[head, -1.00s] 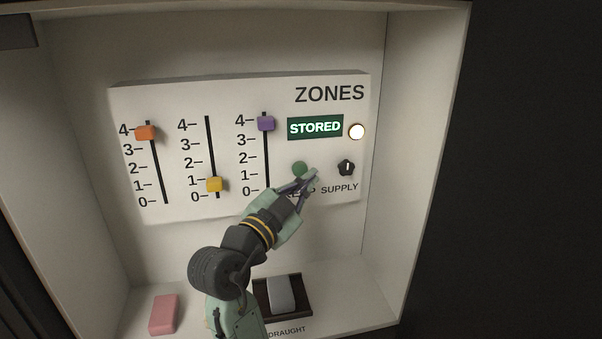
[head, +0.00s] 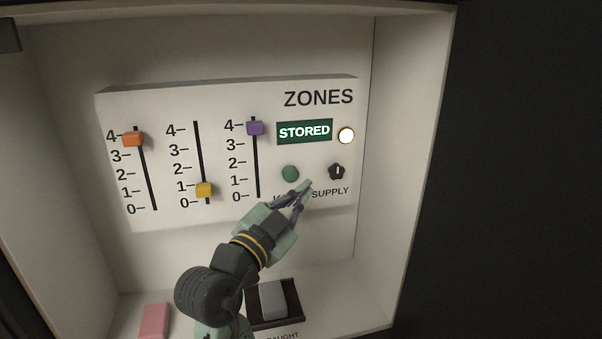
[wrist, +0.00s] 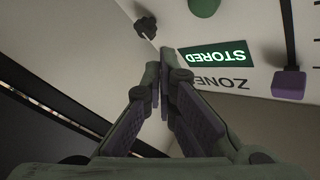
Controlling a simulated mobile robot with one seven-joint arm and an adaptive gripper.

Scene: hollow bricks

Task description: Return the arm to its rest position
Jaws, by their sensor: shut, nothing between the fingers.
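My gripper (head: 304,189) is shut and empty in the head view, in front of the lower part of the white ZONES panel (head: 230,98). Its fingertips are just below and right of the green button (head: 290,173) and cover part of the label under it. In the wrist view the fingers (wrist: 160,62) are together with nothing between them. The green button (wrist: 203,6) shows at the top edge there, apart from the fingers. My arm reaches up from the bottom of the head view.
The panel has an orange slider (head: 133,139) near 4, a yellow slider (head: 204,190) near 1 and a purple slider (head: 255,128) near 4. A lit STORED display (head: 304,131), white lamp (head: 346,135) and black SUPPLY knob (head: 337,171) are right. A pink block (head: 155,320) and grey rocker (head: 273,299) sit below.

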